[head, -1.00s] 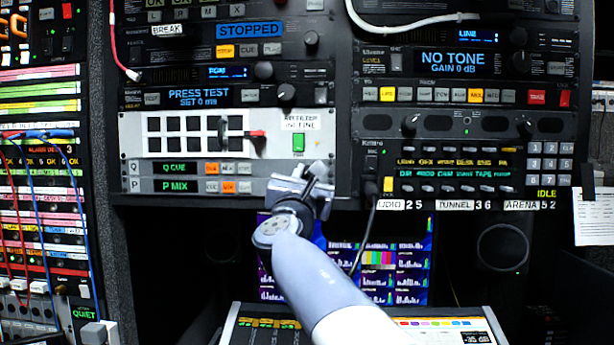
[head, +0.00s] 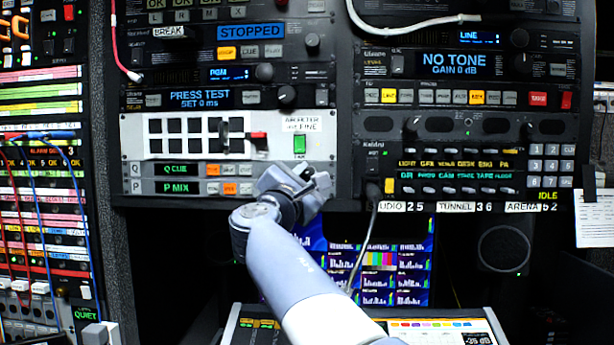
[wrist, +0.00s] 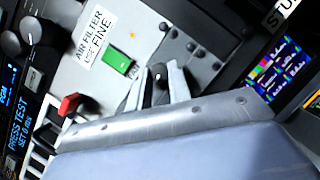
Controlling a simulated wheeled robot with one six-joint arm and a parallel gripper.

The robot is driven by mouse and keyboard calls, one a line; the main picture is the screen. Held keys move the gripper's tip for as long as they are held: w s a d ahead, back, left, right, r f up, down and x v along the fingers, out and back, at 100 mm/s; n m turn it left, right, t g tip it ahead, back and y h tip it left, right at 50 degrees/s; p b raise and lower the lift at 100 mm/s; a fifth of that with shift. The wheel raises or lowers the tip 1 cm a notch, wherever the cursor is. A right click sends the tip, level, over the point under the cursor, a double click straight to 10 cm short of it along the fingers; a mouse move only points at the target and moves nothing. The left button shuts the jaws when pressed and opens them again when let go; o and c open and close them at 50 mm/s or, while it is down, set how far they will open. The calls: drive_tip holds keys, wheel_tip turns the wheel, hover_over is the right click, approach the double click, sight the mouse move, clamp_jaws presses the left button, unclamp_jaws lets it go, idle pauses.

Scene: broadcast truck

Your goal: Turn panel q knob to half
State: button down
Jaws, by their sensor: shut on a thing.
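Panel Q (head: 140,170) is a grey strip with a green "Q CUE" display (head: 175,169) and a few small buttons, low in the left rack. My gripper (head: 318,182) is at its right end and covers that end in the head view. In the wrist view, a small dark knob (wrist: 158,76) with a light mark stands between the two grey fingers of my gripper (wrist: 160,85). The fingers are shut on it. The knob is hidden behind the gripper in the head view, and its exact turn is hard to tell.
Panel P (head: 140,187) lies directly below. A green rocker switch (head: 300,145) and a red-tipped lever (head: 258,135) are just above my gripper. A grey cable (head: 367,235) hangs to the right. A lit screen (head: 400,270) stands behind my arm.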

drive_tip(key=m+g, duration=0.1)
drive_tip(key=m, duration=0.1)
drive_tip(key=m+p, duration=0.1)
drive_tip(key=m, duration=0.1)
drive_tip(key=m+g+h+p, duration=0.1)
drive_tip(key=m, duration=0.1)
drive_tip(key=shift+a+r+m+g, duration=0.15)
drive_tip(key=shift+r+m+g, duration=0.15)
drive_tip(key=shift+m, duration=0.1)
drive_tip(key=m+g+p, duration=0.1)
drive_tip(key=m, duration=0.1)
drive_tip(key=m+g+p, duration=0.1)
drive_tip(key=m+p, duration=0.1)
drive_tip(key=m, duration=0.1)
drive_tip(key=shift+r, duration=0.2)
drive_tip(key=m+g+y+p, duration=0.1)
drive_tip(key=m+y+p, duration=0.1)
drive_tip(key=m, duration=0.2)
drive_tip(key=shift+r+m, duration=0.15)
drive_tip(key=shift+m, duration=0.15)
drive_tip(key=shift+d+m+g+y+p, duration=0.2)
drive_tip(key=shift+m+g+y+p, duration=0.25)
drive_tip(key=shift+m+y, duration=0.85)
drive_tip(key=shift+m, duration=0.4)
drive_tip(key=c, duration=1.3)
unclamp_jaws()
drive_tip(key=shift+r, duration=0.1)
